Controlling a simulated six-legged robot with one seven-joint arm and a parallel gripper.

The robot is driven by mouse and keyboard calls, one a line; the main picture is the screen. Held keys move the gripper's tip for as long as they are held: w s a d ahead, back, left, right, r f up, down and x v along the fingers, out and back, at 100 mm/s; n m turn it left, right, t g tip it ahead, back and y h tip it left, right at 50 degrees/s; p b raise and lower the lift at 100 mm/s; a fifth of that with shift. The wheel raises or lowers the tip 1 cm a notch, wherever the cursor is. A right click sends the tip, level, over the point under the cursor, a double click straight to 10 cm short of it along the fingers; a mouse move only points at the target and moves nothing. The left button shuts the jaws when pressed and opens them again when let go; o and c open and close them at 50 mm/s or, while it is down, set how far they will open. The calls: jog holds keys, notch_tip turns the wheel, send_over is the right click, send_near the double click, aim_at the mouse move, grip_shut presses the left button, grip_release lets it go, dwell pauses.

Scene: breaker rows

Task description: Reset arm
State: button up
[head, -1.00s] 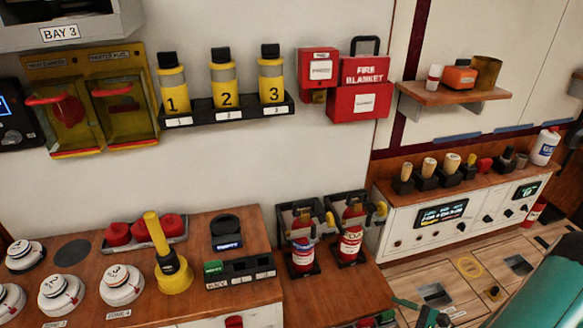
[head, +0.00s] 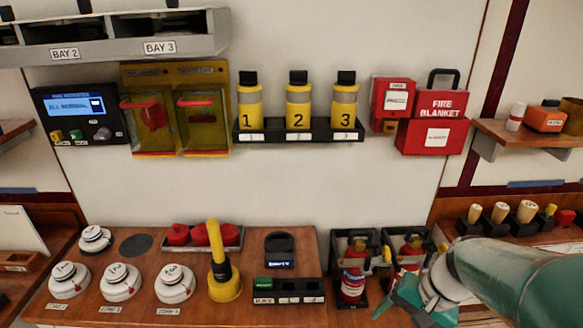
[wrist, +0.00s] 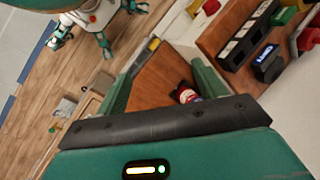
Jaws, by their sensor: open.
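My teal arm reaches in from the right in the head view. My gripper (head: 412,300) is at the lower right, in front of the right fire extinguisher (head: 408,254), which it partly hides. In the wrist view my gripper (wrist: 165,75) has its two teal fingers spread wide, with nothing held between them. A small red and white item (wrist: 186,95), probably an extinguisher, shows past the gripper's dark bar on the brown bench top. The left extinguisher (head: 354,275) stands upright in its black holder, to the left of my gripper.
A wooden bench (head: 140,255) holds white numbered detectors (head: 120,282), a yellow handled tool (head: 222,275) and a black dock (head: 281,252). Above are a shelf of yellow canisters (head: 298,108), a red fire blanket box (head: 435,130) and a panel (head: 75,115). The wall between is clear.

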jog(key=s+a+r+n+t+h, duration=0.2)
jog(key=r+n, duration=0.1)
jog(key=r, duration=0.2)
jog(key=s+a+r+n+t+h, duration=0.2)
jog(key=a+r+n+t, duration=0.1)
jog(key=r, duration=0.3)
jog(key=shift+a+r, duration=0.2)
jog(key=shift+r, duration=0.05)
jog(key=shift+s, duration=0.1)
